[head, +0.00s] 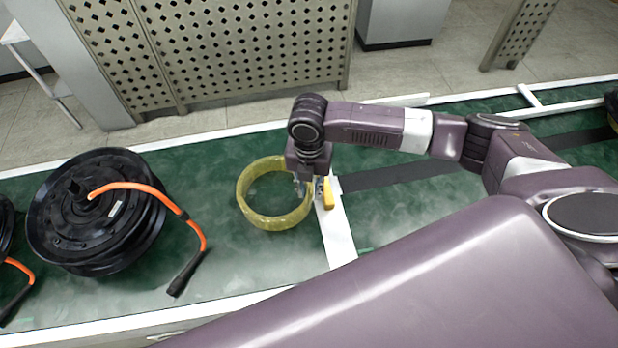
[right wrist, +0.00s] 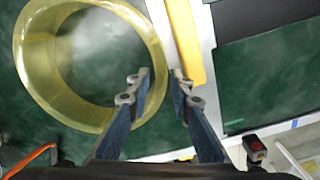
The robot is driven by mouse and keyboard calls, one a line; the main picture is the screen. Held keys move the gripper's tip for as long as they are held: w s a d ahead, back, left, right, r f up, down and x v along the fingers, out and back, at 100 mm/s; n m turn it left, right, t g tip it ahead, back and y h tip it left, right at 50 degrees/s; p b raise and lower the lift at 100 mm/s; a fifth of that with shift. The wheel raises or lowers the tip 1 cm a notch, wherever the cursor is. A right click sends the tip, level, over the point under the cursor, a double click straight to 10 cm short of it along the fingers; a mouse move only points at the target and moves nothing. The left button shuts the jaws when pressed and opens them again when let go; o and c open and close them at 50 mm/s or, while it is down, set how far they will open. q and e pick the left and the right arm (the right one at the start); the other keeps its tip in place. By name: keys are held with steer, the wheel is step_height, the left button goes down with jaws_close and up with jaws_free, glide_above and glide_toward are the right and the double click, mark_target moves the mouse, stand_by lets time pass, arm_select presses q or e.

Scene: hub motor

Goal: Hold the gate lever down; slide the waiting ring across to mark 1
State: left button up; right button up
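A translucent yellow ring (head: 262,220) lies flat on the green belt, left of a white strip (head: 338,238) that crosses the belt. It fills the upper left of the right wrist view (right wrist: 40,85). A small yellow bar, probably the gate lever (head: 328,193), sits at the strip's far part and shows in the right wrist view (right wrist: 184,40). My right gripper (right wrist: 160,80) points down at the ring's right edge. Its fingers are apart, with the ring's wall appearing between the tips; contact is not clear. The right finger is beside the yellow bar. My left gripper is out of view.
A black hub motor (head: 95,225) with an orange cable stands on the belt left of the ring. Another dark motor is cut off at the left edge. White rails (head: 215,135) border the belt. Right of the strip, a dark band (head: 400,175) runs along clear belt.

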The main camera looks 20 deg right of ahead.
steer(key=shift+f, duration=0.75)
jaws_close()
steer(key=shift+r+p, duration=0.35)
steer(key=shift+p, duration=0.3)
